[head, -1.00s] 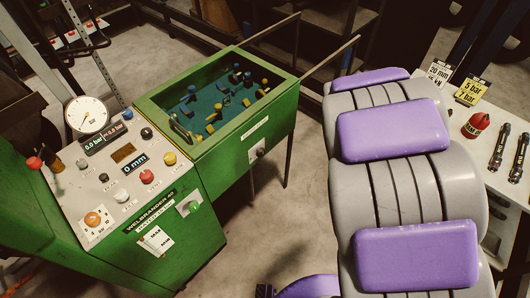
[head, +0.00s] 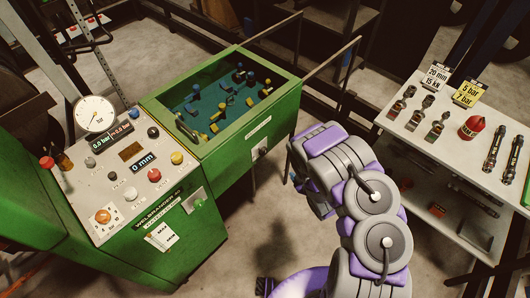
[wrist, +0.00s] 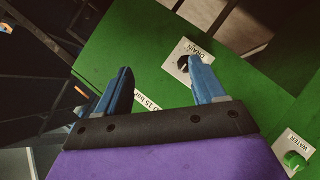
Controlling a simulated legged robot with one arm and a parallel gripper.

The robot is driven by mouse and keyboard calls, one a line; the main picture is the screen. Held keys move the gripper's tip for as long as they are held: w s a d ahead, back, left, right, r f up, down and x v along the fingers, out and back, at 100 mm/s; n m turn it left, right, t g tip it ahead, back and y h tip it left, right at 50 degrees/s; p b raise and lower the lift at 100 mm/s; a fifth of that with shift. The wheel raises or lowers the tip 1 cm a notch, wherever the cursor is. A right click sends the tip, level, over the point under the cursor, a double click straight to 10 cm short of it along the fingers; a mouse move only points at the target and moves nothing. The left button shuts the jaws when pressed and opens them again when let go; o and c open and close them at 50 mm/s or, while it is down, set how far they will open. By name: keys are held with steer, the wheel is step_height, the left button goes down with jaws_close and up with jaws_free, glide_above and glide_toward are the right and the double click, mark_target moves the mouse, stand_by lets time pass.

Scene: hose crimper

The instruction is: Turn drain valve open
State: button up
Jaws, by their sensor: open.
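The drain valve is a black knob (wrist: 184,64) on a white plate marked DRAIN, on the green wall of the machine's tank. It also shows in the head view as a small dark knob (head: 262,153) on the tank front. My gripper (wrist: 160,68) is open and empty, its two blue fingers pointing toward the green wall. The right finger partly overlaps the lower right of the DRAIN plate in the picture. I cannot tell whether it touches.
A green water knob (wrist: 295,160) sits lower right, also seen on the console (head: 199,203). The open tank (head: 220,132) holds yellow and blue parts. The control panel (head: 130,165) has a gauge (head: 95,113). A white table (head: 455,140) with tools stands right.

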mark_target(265, 153)
steer(key=s+a+f+n+y, duration=0.1)
steer(key=s+a+y, duration=0.2)
steer(key=s+a, duration=0.15)
steer(key=shift+t, duration=0.3)
steer(key=b+x, duration=0.3)
steer(key=x, duration=1.5)
steer(key=shift+w+a, duration=0.15)
steer(key=shift+a, duration=0.1)
steer(key=shift+c, duration=0.4)
steer(key=c, duration=1)
steer(key=shift+o, duration=0.2)
